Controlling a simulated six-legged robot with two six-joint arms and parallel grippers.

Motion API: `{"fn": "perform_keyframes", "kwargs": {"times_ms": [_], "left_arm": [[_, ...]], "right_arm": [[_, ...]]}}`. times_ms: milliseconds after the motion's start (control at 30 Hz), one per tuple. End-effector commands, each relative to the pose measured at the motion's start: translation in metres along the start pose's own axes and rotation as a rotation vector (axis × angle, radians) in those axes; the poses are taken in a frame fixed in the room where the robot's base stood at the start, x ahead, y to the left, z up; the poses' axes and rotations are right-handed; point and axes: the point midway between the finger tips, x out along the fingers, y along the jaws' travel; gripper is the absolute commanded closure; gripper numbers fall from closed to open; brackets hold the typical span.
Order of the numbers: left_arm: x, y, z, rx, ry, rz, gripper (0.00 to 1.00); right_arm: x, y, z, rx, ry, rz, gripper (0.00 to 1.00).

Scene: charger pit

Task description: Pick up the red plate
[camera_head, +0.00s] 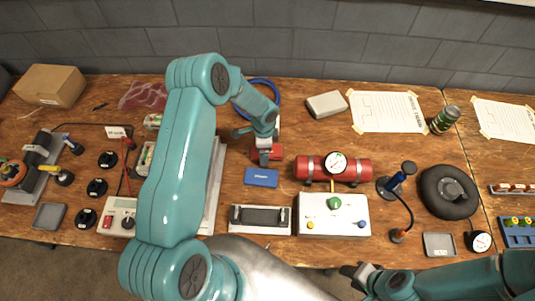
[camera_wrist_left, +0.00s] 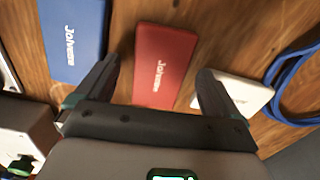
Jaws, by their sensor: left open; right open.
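The red plate (camera_wrist_left: 163,66) lies flat on the wooden table, with white lettering on its face. In the head view the red plate (camera_head: 276,151) is partly hidden under my left gripper (camera_head: 264,155). In the left wrist view my left gripper (camera_wrist_left: 157,70) is open, with one finger on each side of the red plate. The fingers appear above it; I cannot tell whether they touch it. My right gripper (camera_head: 360,274) is open and empty at the bottom of the head view, off the table's front edge.
A blue plate (camera_head: 261,177) lies just in front of the red one, and a white plate (camera_wrist_left: 240,92) lies on its other side. A blue hose (camera_wrist_left: 283,88) coils behind. A red cylinder with a gauge (camera_head: 345,170) stands close at the right.

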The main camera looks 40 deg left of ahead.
Motion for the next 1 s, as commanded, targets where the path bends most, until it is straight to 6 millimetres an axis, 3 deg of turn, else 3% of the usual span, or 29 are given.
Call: {"fn": "perform_keyframes", "kwargs": {"times_ms": [33, 233, 267, 433, 767, 867, 1000], "left_arm": [[0.008, 0.000, 0.000, -0.001, 0.000, 0.001, 0.04], [0.007, -0.001, 0.000, 0.000, 0.000, -0.001, 0.04], [0.007, -0.001, 0.000, 0.000, 0.000, -0.001, 0.11], [0.007, -0.001, 0.000, 0.000, 0.000, -0.001, 0.66], [0.003, 0.000, -0.001, 0.000, 0.000, -0.001, 0.67], [-0.008, 0.000, -0.004, 0.001, 0.001, -0.003, 0.67], [-0.038, 0.001, -0.010, 0.000, 0.001, -0.004, 0.67]], "right_arm": [[0.005, 0.002, 0.000, 0.000, 0.000, 0.000, 0.57], [0.003, 0.001, 0.000, -0.001, 0.000, 0.000, 0.57], [0.003, 0.001, 0.000, -0.001, 0.000, 0.000, 0.57], [0.003, 0.001, 0.000, 0.000, 0.000, 0.000, 0.57], [0.001, 0.000, 0.000, 0.000, 0.000, 0.000, 0.57], [-0.005, -0.002, 0.000, 0.000, 0.000, 0.000, 0.57], [-0.020, -0.007, 0.001, 0.000, 0.000, 0.000, 0.57]]}}
